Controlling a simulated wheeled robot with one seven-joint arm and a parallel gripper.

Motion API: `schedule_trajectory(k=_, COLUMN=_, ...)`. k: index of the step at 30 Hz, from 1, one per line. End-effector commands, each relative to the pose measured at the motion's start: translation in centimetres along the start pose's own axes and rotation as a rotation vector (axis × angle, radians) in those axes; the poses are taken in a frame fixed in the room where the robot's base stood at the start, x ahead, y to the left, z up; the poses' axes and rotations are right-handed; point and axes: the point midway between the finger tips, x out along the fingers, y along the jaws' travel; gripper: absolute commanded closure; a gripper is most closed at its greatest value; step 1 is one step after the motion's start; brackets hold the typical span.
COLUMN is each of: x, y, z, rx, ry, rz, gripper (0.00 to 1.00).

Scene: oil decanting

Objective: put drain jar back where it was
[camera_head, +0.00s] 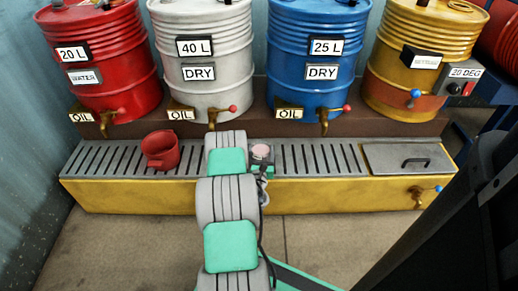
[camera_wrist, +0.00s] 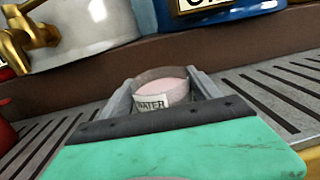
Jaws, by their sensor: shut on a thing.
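The drain jar (camera_wrist: 162,88) is a small clear jar with a pinkish content and a label reading WATER. My gripper (camera_wrist: 160,97) is shut around it, one finger on each side, in the wrist view. In the head view the jar (camera_head: 261,152) shows just right of my arm, over or on the slatted grate (camera_head: 309,159) between the white and blue drums. I cannot tell whether its base touches the grate, as my gripper hides its lower part.
Red (camera_head: 103,65), white (camera_head: 203,60), blue (camera_head: 317,60) and yellow (camera_head: 418,60) drums with taps stand behind. A handled lid (camera_head: 408,158) covers the right end. Grate between jar and lid is clear.

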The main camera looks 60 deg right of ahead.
Motion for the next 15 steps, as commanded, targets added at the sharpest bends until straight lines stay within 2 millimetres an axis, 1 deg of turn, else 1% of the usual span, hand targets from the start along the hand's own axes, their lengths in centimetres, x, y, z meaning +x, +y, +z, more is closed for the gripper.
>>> schedule_trajectory(k=1, x=0.06, y=0.02, z=-0.87, rx=-0.001, ry=-0.002, rz=0.000, gripper=0.94)
schedule_trajectory(k=8, x=0.09, y=0.04, z=-0.64, rx=0.000, ry=-0.004, rz=0.000, gripper=0.94)
schedule_trajectory(k=13, x=0.09, y=0.04, z=-1.13, rx=0.000, ry=-0.004, rz=0.000, gripper=0.94)
schedule_trajectory(k=14, x=0.04, y=0.03, z=-1.12, rx=0.000, ry=-0.002, rz=0.000, gripper=0.26)
schedule_trajectory(k=15, x=0.04, y=0.02, z=-1.08, rx=0.000, ry=-0.002, rz=0.000, gripper=0.23)
